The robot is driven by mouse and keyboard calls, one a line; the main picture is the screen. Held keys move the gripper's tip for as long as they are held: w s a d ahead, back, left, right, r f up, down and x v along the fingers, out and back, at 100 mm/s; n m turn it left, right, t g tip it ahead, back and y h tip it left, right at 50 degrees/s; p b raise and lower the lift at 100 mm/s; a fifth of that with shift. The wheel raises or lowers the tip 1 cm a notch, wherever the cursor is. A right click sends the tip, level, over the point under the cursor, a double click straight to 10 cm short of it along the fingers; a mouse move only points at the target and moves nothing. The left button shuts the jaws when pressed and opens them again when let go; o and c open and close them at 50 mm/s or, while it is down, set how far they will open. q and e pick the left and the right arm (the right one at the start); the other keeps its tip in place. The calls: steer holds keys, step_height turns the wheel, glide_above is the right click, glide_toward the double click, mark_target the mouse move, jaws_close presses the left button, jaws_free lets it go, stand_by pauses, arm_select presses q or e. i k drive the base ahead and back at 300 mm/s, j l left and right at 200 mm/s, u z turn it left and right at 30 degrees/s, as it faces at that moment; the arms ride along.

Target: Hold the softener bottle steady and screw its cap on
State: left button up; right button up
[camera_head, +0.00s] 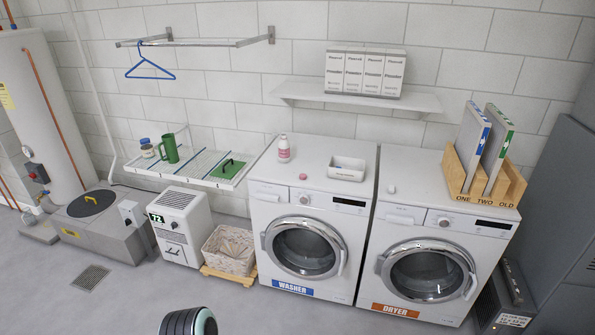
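A small white bottle with a pink label (284,150), seemingly the softener bottle, stands upright on top of the washer (262,172) near its back left. Its top looks pale; I cannot make out its mouth at this size. A small pink round piece (303,177), seemingly the cap, lies on the washer top in front of the bottle and to its right, apart from it. Neither of my grippers shows in this view, and nothing touches the bottle or the pink piece.
A white tray (334,174) sits right of the bottle. A small white piece (391,189) lies on the dryer (420,185), with a wooden rack (457,171) at its right. A wall shelf (300,90) with boxes hangs above. Floor in front is mostly clear.

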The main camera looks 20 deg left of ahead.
mark_target(284, 144)
steer(key=z, duration=0.25)
steer(key=i+j+z, duration=0.15)
steer(key=j+z, duration=0.7)
steer(key=i+j+z, duration=0.1)
steer(key=j+z, duration=0.25)
steer(key=j, duration=1.7)
steer(key=k+j+z, duration=0.1)
steer(key=j, duration=0.9)
